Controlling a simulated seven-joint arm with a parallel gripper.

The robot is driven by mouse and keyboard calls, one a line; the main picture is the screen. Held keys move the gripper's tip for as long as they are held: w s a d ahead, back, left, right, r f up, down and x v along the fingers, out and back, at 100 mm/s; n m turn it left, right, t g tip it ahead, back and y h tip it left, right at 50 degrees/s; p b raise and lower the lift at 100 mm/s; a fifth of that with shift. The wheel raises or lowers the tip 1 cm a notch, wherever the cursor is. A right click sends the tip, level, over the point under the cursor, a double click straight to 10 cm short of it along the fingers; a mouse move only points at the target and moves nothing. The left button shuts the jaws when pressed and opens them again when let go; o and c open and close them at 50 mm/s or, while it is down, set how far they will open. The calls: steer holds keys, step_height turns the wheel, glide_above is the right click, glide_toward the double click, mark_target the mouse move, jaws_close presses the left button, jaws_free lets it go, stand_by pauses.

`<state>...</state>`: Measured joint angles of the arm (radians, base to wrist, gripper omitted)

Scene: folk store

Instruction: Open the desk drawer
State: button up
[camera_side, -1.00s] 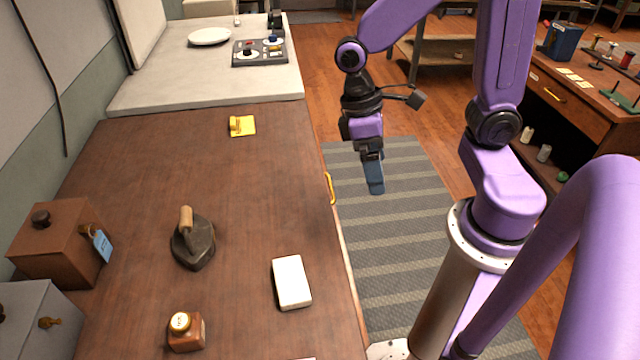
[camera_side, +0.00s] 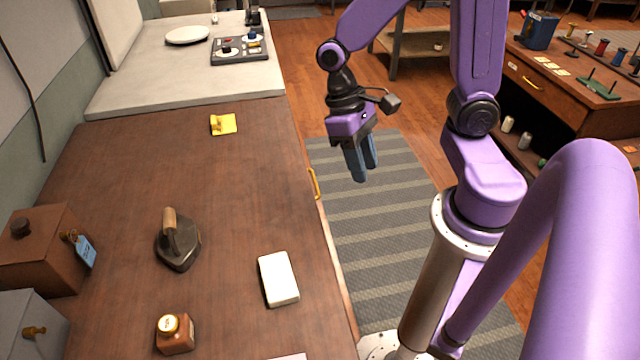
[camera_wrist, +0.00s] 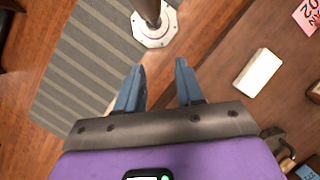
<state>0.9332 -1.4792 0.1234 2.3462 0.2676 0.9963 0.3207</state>
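The desk (camera_side: 215,190) has a brown wooden top, and its drawer side faces my arm. The drawer's yellow curved handle (camera_side: 313,184) shows at the desk's right edge in the side view. The drawer front is mostly hidden below the edge, so I cannot tell its exact position. My gripper (camera_side: 367,174) hangs to the right of the handle, over the striped mat, apart from the handle. Its two blue fingers are spread and empty, pointing down. In the wrist view my gripper (camera_wrist: 159,64) also shows open, with the desk edge between and beyond the fingers. I cannot make out the handle there.
Another desk (camera_side: 560,90) stands at right.

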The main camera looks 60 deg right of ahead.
steer(key=w+d+f+m+y, duration=0.4)
steer(key=d+f+m+y, duration=0.15)
steer(key=m, duration=0.65)
steer(key=w+d+f+m+y, duration=0.5)
steer(key=d+m, duration=0.1)
steer(key=m, duration=0.5)
steer(key=s+d+f+m+t, duration=0.3)
steer(key=d+f+m+t, duration=1.1)
steer(key=m, duration=0.8)
steer(key=w+a+f+t, duration=0.1)
steer(key=w+a+f, duration=0.1)
steer(key=w+a, duration=0.9)
steer(key=shift+w+a, duration=0.4)
steer(key=shift+w, duration=0.15)
jaws_close()
